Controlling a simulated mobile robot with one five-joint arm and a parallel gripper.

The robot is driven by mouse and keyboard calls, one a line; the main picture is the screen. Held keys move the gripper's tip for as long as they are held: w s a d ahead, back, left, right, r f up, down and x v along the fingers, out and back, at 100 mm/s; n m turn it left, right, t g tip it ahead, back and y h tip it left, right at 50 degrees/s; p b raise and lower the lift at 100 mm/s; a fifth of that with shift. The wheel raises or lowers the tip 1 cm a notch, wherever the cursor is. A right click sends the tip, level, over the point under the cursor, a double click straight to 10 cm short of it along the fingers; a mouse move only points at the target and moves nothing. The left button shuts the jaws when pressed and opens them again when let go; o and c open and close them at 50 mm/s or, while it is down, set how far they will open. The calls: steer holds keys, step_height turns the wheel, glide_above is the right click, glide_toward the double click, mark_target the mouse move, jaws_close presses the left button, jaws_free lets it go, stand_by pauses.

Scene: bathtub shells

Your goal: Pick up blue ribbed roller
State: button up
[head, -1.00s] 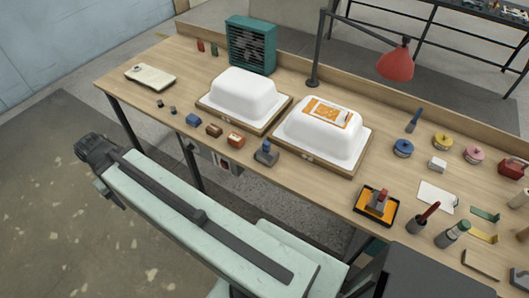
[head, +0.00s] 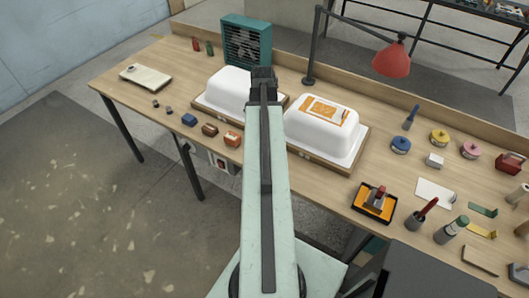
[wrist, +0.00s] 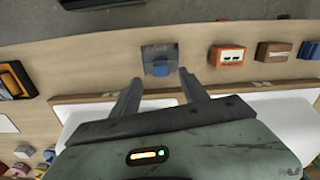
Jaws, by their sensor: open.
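A grey piece with a blue block on it (wrist: 160,62), which looks like the blue roller, lies on the bench near its front edge in the wrist view. Ribs are too small to make out. In the head view my arm hides it. My gripper (wrist: 160,78) is open and empty, its two fingers pointing toward the piece, one to each side of it in the picture. The fingers appear apart from it; the height above it is unclear. In the head view my gripper (head: 262,74) is over the bench between two white tub shells.
The left shell (head: 229,88) and right shell (head: 318,128) stand close by. An orange box (head: 232,139), brown box (head: 210,129) and blue box (head: 189,120) line the front edge. A red lamp (head: 391,60) stands behind. An orange tray (head: 358,207) lies right.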

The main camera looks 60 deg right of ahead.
step_height(320, 180, down, 8)
steer(key=b, duration=0.7)
steer(key=shift+r, duration=0.3)
jaws_close()
stand_by(0.8)
